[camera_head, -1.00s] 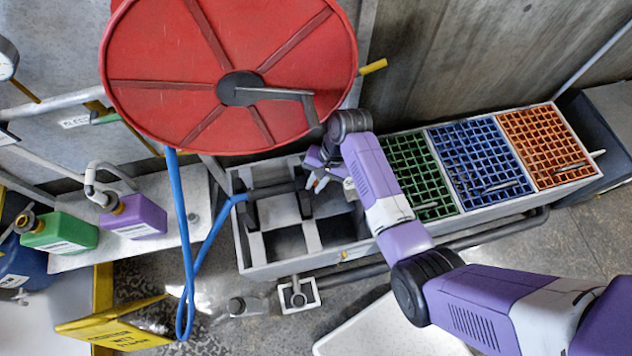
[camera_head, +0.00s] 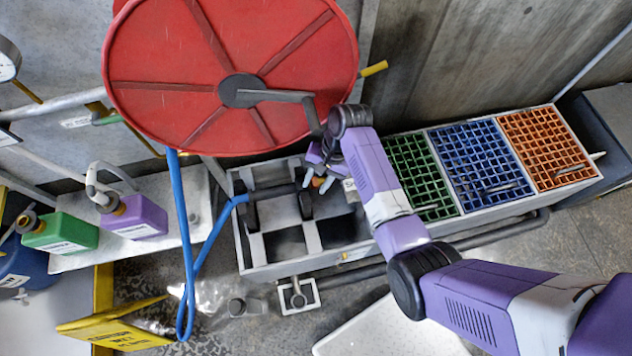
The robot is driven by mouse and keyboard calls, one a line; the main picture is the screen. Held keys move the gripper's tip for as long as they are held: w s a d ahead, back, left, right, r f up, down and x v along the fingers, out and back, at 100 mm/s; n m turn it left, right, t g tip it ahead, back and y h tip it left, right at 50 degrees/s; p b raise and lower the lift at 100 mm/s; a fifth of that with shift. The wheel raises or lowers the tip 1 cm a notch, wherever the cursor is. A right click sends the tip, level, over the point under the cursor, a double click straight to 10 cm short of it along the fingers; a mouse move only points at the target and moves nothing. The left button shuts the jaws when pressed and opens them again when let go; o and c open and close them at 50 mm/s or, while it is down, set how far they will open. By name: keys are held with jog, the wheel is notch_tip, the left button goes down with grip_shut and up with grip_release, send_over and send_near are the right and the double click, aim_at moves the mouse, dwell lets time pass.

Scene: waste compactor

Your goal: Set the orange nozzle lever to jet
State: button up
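The nozzle (camera_head: 272,191) is a dark bar on the end of the blue hose. It lies across black holders in the left part of the grey trough. A small orange patch, which looks like the nozzle lever (camera_head: 317,181), shows at the nozzle's right end. My gripper (camera_head: 318,182) is there, with its pale fingertips on either side of the orange patch. The patch is tiny and partly covered, so the lever's setting and any contact cannot be made out. Whether the fingers are clamped on it is also unclear.
A red hose reel (camera_head: 160,55) with a grey crank (camera_head: 275,96) hangs just above and left of my gripper. Green (camera_head: 415,178), blue (camera_head: 480,165) and orange (camera_head: 545,150) grids stand right of it. Bottles (camera_head: 136,217) stand on a shelf at left.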

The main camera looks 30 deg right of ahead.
jog(key=v, duration=0.7)
jog(key=shift+r, duration=0.1)
